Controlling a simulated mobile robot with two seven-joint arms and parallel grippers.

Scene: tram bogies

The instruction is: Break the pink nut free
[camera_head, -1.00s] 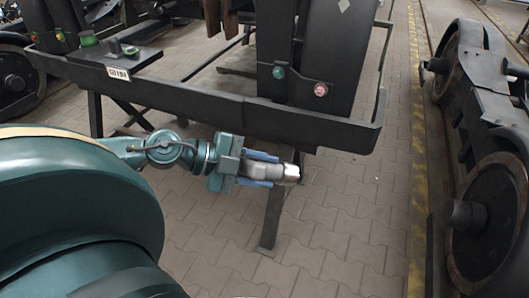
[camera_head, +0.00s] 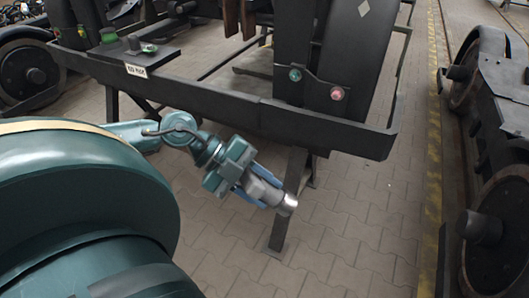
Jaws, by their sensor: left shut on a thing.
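The pink nut (camera_head: 337,94) sits on the dark upright plate of the bogie frame, right of a green nut (camera_head: 295,75). My left gripper (camera_head: 262,192) is below and left of the pink nut, in front of the frame's rail and apart from it. Its blue fingers are shut on a grey cylindrical tool with a silver socket end (camera_head: 287,204). The tool points down and to the right. My right gripper is not in view.
The black frame rail (camera_head: 230,99) runs across below the nuts, on a stand leg (camera_head: 290,200). More green nuts (camera_head: 108,36) are at the upper left. Another bogie with wheels (camera_head: 495,230) stands at the right. Paved floor between is clear.

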